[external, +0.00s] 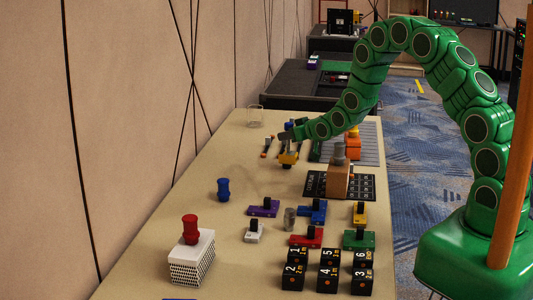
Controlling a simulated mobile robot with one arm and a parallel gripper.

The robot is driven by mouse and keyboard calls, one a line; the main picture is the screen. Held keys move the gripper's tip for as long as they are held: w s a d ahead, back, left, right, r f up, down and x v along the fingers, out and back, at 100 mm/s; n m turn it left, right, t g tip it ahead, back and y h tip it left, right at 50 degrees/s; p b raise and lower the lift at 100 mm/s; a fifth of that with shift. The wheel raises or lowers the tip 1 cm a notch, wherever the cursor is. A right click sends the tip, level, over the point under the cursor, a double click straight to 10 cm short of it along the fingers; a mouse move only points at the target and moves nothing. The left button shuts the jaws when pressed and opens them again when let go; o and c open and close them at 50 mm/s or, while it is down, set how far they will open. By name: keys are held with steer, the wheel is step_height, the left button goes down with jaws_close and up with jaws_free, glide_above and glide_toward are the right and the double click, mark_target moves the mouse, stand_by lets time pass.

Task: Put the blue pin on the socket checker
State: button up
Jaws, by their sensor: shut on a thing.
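A blue spool-shaped pin (223,189) stands upright on the tan table, left of centre in the external view. My gripper (288,149) is at the far part of the table, beyond and to the right of this pin and apart from it. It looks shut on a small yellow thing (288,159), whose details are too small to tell. A bit of blue (289,126) shows just behind the gripper; I cannot tell what it belongs to. I cannot tell for sure which thing is the socket checker.
A red pin (190,229) stands on a white perforated box (192,259) at the near left. Several coloured blocks with black knobs and black numbered cubes (329,270) fill the near right. A brown block (338,181) stands on a black board. The table around the blue pin is clear.

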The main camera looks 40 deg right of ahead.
steer(key=o, duration=1.1)
steer(key=shift+f, duration=0.1)
steer(key=shift+r, duration=0.2)
steer(key=shift+v, duration=0.95)
step_height(320, 180, up, 7)
steer(key=s+d+r+m+g+h, duration=0.1)
steer(key=s+d+r+g, duration=0.2)
steer(key=s, duration=0.9)
steer(key=s+r+g+h, duration=0.1)
steer(key=s+r+g, duration=0.4)
steer(key=s, duration=0.6)
steer(key=s+r+g, duration=0.2)
steer(key=s, duration=1.1)
steer(key=s+r+g, duration=0.2)
steer(key=s+r, duration=0.1)
steer(key=s, duration=1)
steer(key=s+r+g, duration=0.2)
steer(key=s+g, duration=0.1)
steer(key=s, duration=1)
steer(key=shift+s+r+m, duration=0.1)
steer(key=shift+r+m, duration=0.1)
steer(key=shift+m, duration=0.2)
